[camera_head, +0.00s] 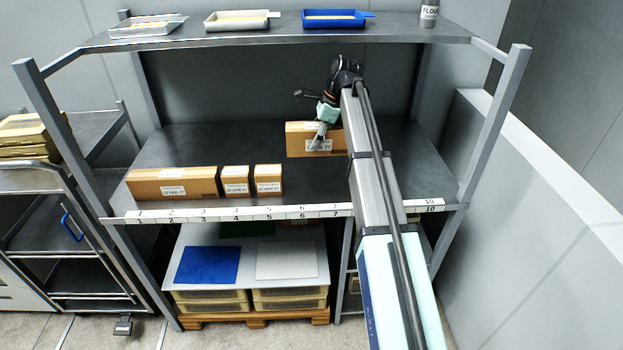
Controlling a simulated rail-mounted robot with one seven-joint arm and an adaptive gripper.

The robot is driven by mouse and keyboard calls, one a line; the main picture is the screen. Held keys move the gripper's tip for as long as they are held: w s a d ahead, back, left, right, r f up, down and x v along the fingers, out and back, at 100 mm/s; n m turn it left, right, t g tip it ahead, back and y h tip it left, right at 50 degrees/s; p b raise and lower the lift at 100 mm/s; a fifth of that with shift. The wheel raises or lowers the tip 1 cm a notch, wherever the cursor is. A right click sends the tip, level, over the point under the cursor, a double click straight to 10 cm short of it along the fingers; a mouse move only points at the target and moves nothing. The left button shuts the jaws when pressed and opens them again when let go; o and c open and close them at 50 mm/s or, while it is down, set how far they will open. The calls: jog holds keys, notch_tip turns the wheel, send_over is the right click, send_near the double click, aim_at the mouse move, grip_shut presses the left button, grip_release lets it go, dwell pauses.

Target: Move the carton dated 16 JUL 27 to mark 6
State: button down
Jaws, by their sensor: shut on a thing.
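A brown carton (300,138) is toward the back of the middle shelf, behind marks 6 and 7. My gripper (324,132) is shut on it from the front and above. Its white label is partly covered by the gripper; an ending like 27 shows, but the full date is not readable. My arm hides its right end. I cannot tell whether it touches the shelf. The number strip (240,214) runs along the shelf's front edge, with mark 6 (302,212) left of my arm. My arm covers the strip between 7 and 10.
A long carton (190,180) and two small cartons (236,176) (268,174) stand at the front, behind marks 1 to 5. The shelf (315,185) is bare behind mark 6. The upper shelf (270,37) carries trays and a flour container (429,14).

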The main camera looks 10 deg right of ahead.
aim_at(329, 148)
notch_tip(329, 148, down, 15)
jog(key=shift+a+f+p, duration=0.1)
jog(key=shift+f+p, duration=0.1)
jog(key=shift+p, duration=1.05)
jog(key=shift+c, duration=0.9)
grip_release()
jog(key=shift+f, duration=0.1)
jog(key=b+v, duration=0.2)
jog(key=v, duration=1)
